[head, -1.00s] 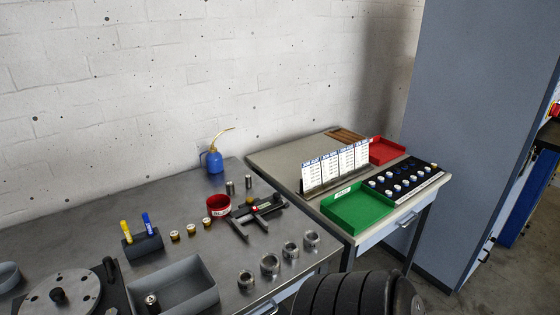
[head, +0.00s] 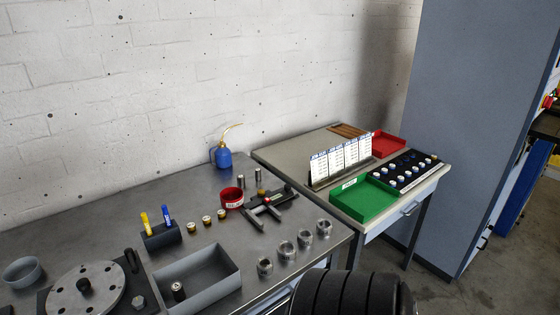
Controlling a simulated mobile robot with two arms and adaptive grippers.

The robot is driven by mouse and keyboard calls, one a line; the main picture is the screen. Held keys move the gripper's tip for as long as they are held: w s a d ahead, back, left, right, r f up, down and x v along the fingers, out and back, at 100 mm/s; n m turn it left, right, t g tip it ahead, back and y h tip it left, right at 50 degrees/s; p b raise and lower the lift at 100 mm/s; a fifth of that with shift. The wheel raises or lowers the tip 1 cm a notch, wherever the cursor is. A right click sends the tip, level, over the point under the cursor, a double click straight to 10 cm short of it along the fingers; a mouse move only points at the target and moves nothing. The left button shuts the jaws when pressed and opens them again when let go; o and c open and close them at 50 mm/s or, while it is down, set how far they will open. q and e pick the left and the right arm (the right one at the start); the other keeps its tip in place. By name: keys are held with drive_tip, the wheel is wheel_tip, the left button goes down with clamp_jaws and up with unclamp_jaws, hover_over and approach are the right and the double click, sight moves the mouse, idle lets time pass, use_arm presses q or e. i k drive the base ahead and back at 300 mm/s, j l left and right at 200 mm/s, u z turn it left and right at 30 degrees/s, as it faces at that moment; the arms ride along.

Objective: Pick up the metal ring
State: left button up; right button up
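Several metal rings stand in a slanting row near the front right edge of the grey workbench (head: 110,212). The nearest metal ring (head: 264,267) is at the left of the row, followed by a second (head: 285,250), a third (head: 304,239) and the farthest (head: 323,228). They look like short, open-topped steel cylinders, set apart from each other. Nothing holds them. Neither of my grippers shows in the head view.
Left of the rings are an open grey bin (head: 222,291) and a disc-shaped rotor (head: 65,292). Behind are a black caliper-like tool (head: 270,203), a red cup (head: 232,197) and a blue oil can (head: 223,158). A second table holds a green tray (head: 366,204).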

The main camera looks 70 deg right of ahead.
sight(304, 236)
drive_tip(key=j+z, duration=0.2)
drive_tip(key=z, duration=0.25)
drive_tip(key=i+j+z, duration=0.1)
drive_tip(key=z, duration=0.3)
drive_tip(key=j+z, duration=0.3)
drive_tip(key=z, duration=1.4)
